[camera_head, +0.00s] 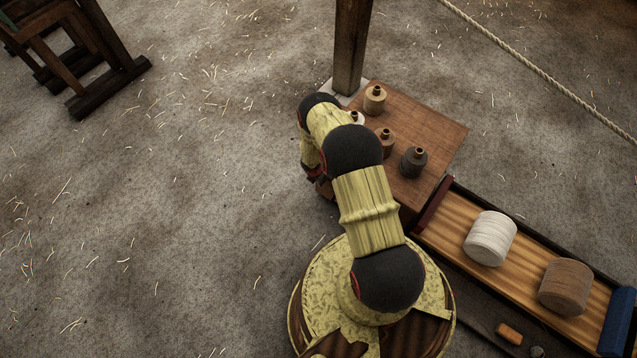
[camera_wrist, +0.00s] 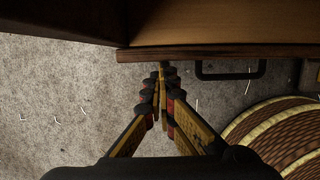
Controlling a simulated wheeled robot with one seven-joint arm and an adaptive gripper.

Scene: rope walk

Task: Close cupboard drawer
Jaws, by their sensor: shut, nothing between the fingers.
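The cupboard (camera_head: 440,140) has a brown wooden top and stands right of my arm in the head view; my arm hides its near left side. In the wrist view, the drawer (camera_wrist: 225,25) shows a pale wooden inside, so it stands at least partly open. Its darker front edge (camera_wrist: 215,52) runs across the picture, with a dark bar handle (camera_wrist: 230,76) on the outer side. My gripper (camera_wrist: 163,72) is shut and empty, its tips close to the outer face near the left end of that front, left of the handle. I cannot tell whether they touch it.
Several small bottles (camera_head: 415,160) stand on the cupboard top. A wooden post (camera_head: 351,45) rises behind it. A long tray (camera_head: 446,222) with a white spool (camera_head: 489,238) and a brown spool (camera_head: 565,286) lies at right. The floor (camera_head: 170,200) at left is open, with scattered straw.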

